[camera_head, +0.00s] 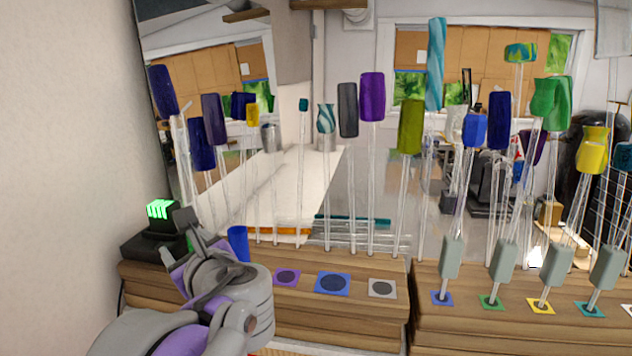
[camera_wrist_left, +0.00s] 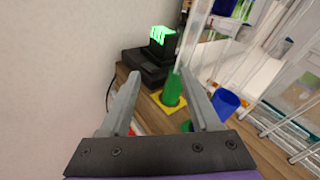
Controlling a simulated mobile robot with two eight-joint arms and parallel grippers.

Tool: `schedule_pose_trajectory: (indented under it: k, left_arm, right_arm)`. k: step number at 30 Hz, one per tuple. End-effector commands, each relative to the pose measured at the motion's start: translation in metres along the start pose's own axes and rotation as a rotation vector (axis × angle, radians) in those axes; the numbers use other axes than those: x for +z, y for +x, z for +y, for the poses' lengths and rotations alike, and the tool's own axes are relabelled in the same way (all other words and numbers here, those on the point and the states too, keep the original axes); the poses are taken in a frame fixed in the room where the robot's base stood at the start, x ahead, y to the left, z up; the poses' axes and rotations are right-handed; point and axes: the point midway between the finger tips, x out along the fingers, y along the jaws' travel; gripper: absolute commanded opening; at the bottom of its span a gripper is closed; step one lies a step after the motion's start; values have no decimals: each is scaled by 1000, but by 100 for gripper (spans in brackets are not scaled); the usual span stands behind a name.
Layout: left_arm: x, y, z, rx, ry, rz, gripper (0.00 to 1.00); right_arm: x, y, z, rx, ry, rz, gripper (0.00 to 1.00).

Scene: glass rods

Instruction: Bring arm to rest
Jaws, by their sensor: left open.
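My left gripper (camera_head: 192,226) is at the left end of the wooden bench in the head view, just right of a black device with a lit green display (camera_head: 160,210). In the left wrist view the two fingers of my left gripper (camera_wrist_left: 163,84) are apart. A green upright piece (camera_wrist_left: 172,90) on a yellow square shows between and beyond the fingertips. The gap to it is hard to judge, but no finger visibly presses on it. A blue cup-like piece (camera_wrist_left: 226,102) stands right of the right finger. My right gripper is in neither view.
The wooden bench (camera_head: 340,310) carries a purple pad (camera_head: 287,278), a blue pad (camera_head: 332,283) and a grey pad (camera_head: 382,288). Tall clear rods with coloured glass tops, such as a purple one (camera_head: 372,96), stand behind. Rods in grey holders (camera_head: 449,258) stand at right. A bare wall (camera_head: 65,130) is at left.

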Motion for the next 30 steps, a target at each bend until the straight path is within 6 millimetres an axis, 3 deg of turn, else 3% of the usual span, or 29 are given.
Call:
schedule_pose_trajectory:
  k: [3,9,15,18,24,30]
  left_arm:
    - [-47,-2,49,123,-317,146,63]
    - [-139,-25,117,384,-885,349,63]
    - [-224,-68,164,708,-1451,483,63]
    - [-257,-92,176,874,-1700,523,63]
    - [-296,-125,185,1119,-2021,560,63]
    - [-306,-134,186,1190,-2102,567,63]
  right_arm:
    - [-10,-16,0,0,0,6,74]
    - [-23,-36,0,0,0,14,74]
    - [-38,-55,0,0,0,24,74]
    - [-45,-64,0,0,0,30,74]
    - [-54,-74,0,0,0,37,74]
    - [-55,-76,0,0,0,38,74]
